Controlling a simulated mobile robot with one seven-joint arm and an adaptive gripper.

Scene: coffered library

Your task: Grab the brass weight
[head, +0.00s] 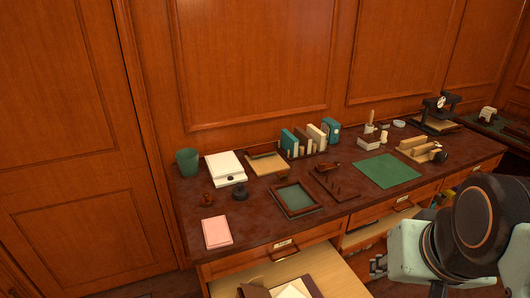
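No thing on the desk shows clearly as a brass weight at this size. A small brown knobbed piece (207,199) stands at the desk's left front, above a pink pad. A dark knobbed piece (240,191) stands to its right, in front of a white paper stack. I cannot tell whether either is the weight. My arm fills the lower right corner, in front of the desk. Parts of its end (379,266) show low, near the drawers and well away from both knobbed pieces. My fingers cannot be made out clearly.
The dark desktop (265,228) holds a green cup (187,162), paper stack (226,167), pink pad (216,232), framed tray (294,198), books (310,140), green mat (386,171) and wooden holder (420,149). An open drawer (335,272) juts out in front. Panelled walls stand behind.

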